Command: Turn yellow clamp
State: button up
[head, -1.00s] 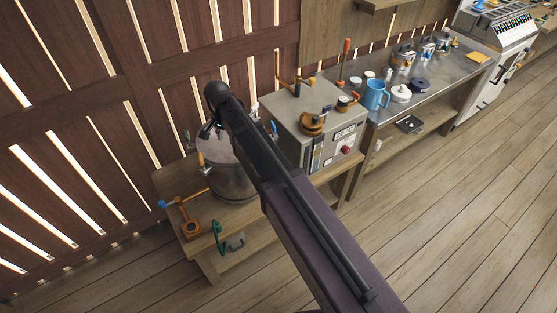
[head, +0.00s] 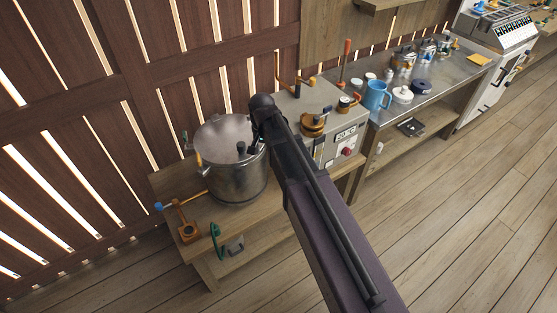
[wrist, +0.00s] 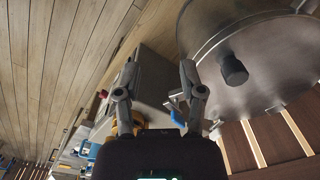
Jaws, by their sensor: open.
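A metal pot (head: 238,180) with a grey lid (head: 220,132) stands on a low wooden bench. A small yellow-orange clamp handle (head: 197,158) sits upright at the pot's left rim. I cannot tell its turn angle. In the wrist view the lid (wrist: 265,50) fills the upper right, with its black knob (wrist: 233,70) facing me. My gripper (wrist: 158,65) is open and empty, its fingers apart beside the lid's edge. A blue-tipped clamp (wrist: 178,117) shows close to the right finger. In the head view my arm hides most of the gripper.
A grey box (head: 300,110) with a display and orange fittings stands right of the pot. A blue mug (head: 376,95) and several jars stand on the metal table (head: 440,75). An orange valve with a blue handle (head: 187,229) and a green handle (head: 215,240) are at the bench's front left.

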jog(key=shift+n, duration=0.3)
jog(key=shift+s+d+f+b, duration=0.25)
jog(key=shift+s+d, duration=0.1)
jog(key=shift+d, duration=0.45)
jog(key=shift+s+d+f+b, duration=0.2)
jog(key=shift+s+d+f, duration=0.1)
jog(key=shift+d, duration=0.55)
jog(key=shift+s+d+f+b, duration=0.25)
jog(key=shift+s+d, duration=0.1)
jog(key=shift+d, duration=0.45)
jog(key=shift+a, duration=0.1)
notch_tip(320, 180, up, 8)
jog(key=n+p, duration=0.6)
jog(key=p, duration=0.3)
send_over(198, 157)
jog(key=shift+a+r+b, duration=0.1)
jog(key=shift+r+b, duration=0.05)
jog(key=shift+b, duration=0.15)
jog(key=shift+f, duration=0.2)
notch_tip(198, 157, down, 3)
jog(key=b, duration=0.3)
jog(key=shift+f+b, duration=0.1)
jog(key=shift+b, duration=0.2)
notch_tip(198, 157, down, 10)
jog(key=b, duration=1)
jog(key=shift+w+f, duration=0.1)
